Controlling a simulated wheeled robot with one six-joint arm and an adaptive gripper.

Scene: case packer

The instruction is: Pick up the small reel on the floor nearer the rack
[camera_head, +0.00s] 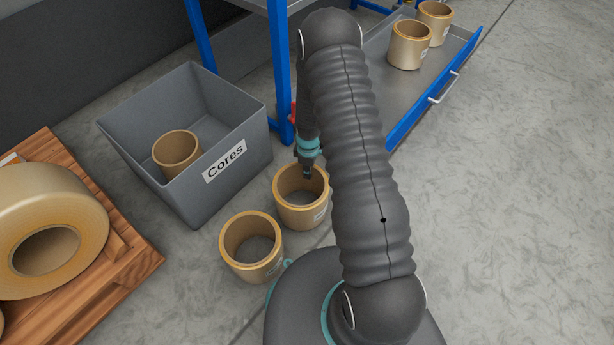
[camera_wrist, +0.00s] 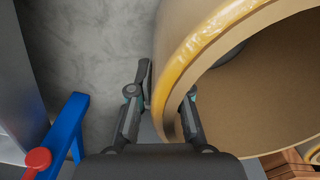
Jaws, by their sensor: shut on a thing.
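Two small tan reels stand on the floor in front of the rack in the head view. The small reel nearer the rack (camera_head: 298,217) stands upright with a white label on its right side. My gripper (camera_head: 307,173) reaches down to the far part of its rim. In the wrist view my gripper (camera_wrist: 166,88) has one finger outside and one inside the wall of this reel (camera_wrist: 178,28), shut on it. I see no clear gap under the reel. The other small reel (camera_head: 252,265) stands close beside it, nearer my base.
A grey bin labelled Cores (camera_head: 190,202) holds one reel (camera_head: 176,165). The blue-framed rack (camera_head: 280,75) has an open drawer (camera_head: 420,112) with two reels. A wooden pallet (camera_head: 120,270) with a large roll (camera_head: 70,195) is at left. Floor at right is clear.

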